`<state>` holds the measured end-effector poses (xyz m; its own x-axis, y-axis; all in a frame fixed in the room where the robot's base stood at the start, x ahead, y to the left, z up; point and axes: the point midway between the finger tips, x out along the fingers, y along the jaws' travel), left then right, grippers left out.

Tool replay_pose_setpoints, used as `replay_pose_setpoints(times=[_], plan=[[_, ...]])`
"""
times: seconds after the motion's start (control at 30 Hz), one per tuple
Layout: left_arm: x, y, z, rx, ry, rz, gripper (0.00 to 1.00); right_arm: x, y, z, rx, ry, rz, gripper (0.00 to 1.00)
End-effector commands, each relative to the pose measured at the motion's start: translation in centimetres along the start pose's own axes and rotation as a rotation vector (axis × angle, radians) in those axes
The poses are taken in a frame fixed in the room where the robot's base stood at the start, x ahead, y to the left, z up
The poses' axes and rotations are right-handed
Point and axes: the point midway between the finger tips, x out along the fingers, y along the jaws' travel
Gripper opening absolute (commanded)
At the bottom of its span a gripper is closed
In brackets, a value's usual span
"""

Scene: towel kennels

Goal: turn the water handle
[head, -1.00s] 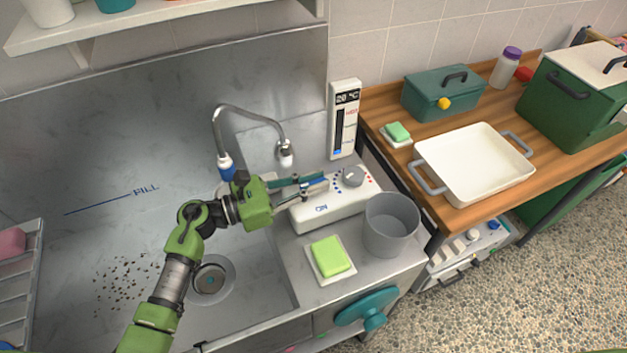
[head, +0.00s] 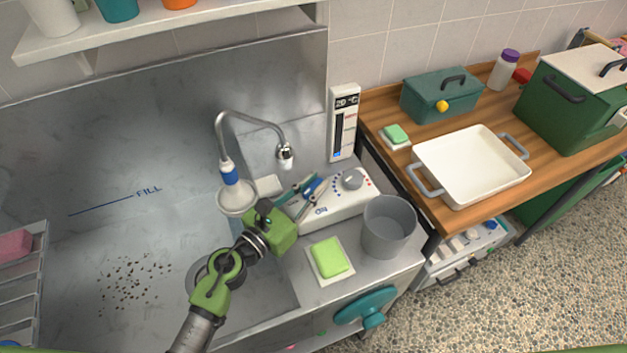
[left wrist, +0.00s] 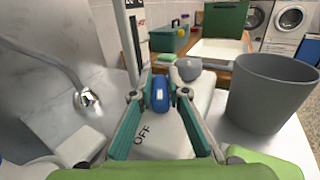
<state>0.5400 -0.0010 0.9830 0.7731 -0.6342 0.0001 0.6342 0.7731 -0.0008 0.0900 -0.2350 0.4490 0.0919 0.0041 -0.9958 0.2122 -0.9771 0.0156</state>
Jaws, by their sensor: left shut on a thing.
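The water handle is a small blue lever (head: 312,187) on top of a white control box (head: 330,208) beside the sink. My left gripper (head: 308,188) reaches it from the lower left, and its teal fingers lie on both sides of it. In the left wrist view the blue lever (left wrist: 160,93) sits between the fingertips of my left gripper (left wrist: 160,84), which is shut on it. The word OFF shows on the box below the lever. In the head view the fingers partly cover the lever. My right gripper is not in view.
A grey dial (head: 351,179) sits right of the lever. A grey bucket (head: 388,228) and a green sponge (head: 330,257) stand close in front of the box. A curved faucet (head: 250,119) rises behind, left. A thermometer panel (head: 343,125) stands behind the box.

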Motion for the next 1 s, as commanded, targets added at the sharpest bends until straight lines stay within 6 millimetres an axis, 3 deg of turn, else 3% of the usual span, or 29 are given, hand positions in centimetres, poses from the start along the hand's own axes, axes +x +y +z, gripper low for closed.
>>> replay_pose_setpoints(times=[0.3, 1.0], plan=[[0.04, -0.14, 0.02, -0.004, 0.000, 0.203, 0.00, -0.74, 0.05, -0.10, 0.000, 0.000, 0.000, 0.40], [0.05, -0.03, -0.15, 0.000, 0.001, 0.491, 0.00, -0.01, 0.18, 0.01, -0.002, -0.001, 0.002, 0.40]])
